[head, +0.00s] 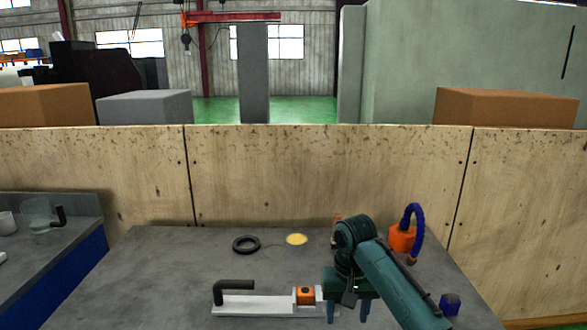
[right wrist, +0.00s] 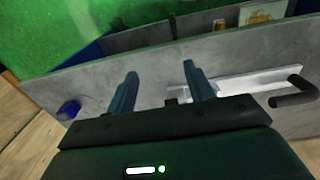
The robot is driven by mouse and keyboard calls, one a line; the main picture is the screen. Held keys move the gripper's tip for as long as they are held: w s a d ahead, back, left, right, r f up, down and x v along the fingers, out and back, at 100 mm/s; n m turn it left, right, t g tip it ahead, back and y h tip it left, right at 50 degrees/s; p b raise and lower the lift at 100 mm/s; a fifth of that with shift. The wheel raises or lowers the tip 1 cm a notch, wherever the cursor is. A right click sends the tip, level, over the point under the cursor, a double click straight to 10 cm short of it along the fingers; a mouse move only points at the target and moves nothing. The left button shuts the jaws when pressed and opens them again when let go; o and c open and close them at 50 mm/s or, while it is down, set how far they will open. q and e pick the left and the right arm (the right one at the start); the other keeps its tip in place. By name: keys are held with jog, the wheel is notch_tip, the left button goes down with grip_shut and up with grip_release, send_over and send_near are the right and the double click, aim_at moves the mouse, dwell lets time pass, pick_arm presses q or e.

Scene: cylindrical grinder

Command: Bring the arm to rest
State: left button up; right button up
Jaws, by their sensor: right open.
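My right arm comes in from the lower right in the head view. Its teal gripper (head: 348,309) points down over the front right of the grey table (head: 160,265), beside the right end of a white fixture (head: 255,305). The fixture carries a black bent handle (head: 232,288) and an orange block (head: 306,295). In the right wrist view the two fingers of the gripper (right wrist: 160,72) stand apart with nothing between them. The white fixture shows there beyond the right finger (right wrist: 250,82). My left gripper is in neither view.
A black ring (head: 246,244) and a yellow disc (head: 297,239) lie farther back. An orange item with a blue hose (head: 402,238) stands at the back right, and a small blue item (head: 450,303) at the front right. A wooden panel (head: 320,180) closes the back. The table's left side is clear.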

jog(key=s+a+f+t+y, duration=0.1)
jog(key=s+f, duration=0.2)
jog(key=f, duration=0.3)
jog(key=s+f+n+t+y, duration=0.1)
jog(key=s+f+t, duration=0.15)
jog(key=f, duration=0.35)
jog(key=s+a+f+t+y, duration=0.1)
jog(key=s+f, duration=0.3)
jog(key=f, duration=0.2)
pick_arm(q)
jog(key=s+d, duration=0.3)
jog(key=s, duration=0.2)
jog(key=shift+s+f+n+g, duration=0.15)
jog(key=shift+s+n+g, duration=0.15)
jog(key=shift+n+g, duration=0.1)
pick_arm(e)
jog(key=s+d+n+t, duration=0.1)
jog(key=s+d+t, duration=0.1)
jog(key=s, duration=0.6)
jog(key=s+d+t, duration=0.3)
jog(key=s+d, duration=0.1)
jog(key=s, duration=0.4)
jog(key=shift+s+r+n+t, duration=0.3)
jog(key=shift+r+n+t, duration=0.05)
jog(key=shift+r+n, duration=0.05)
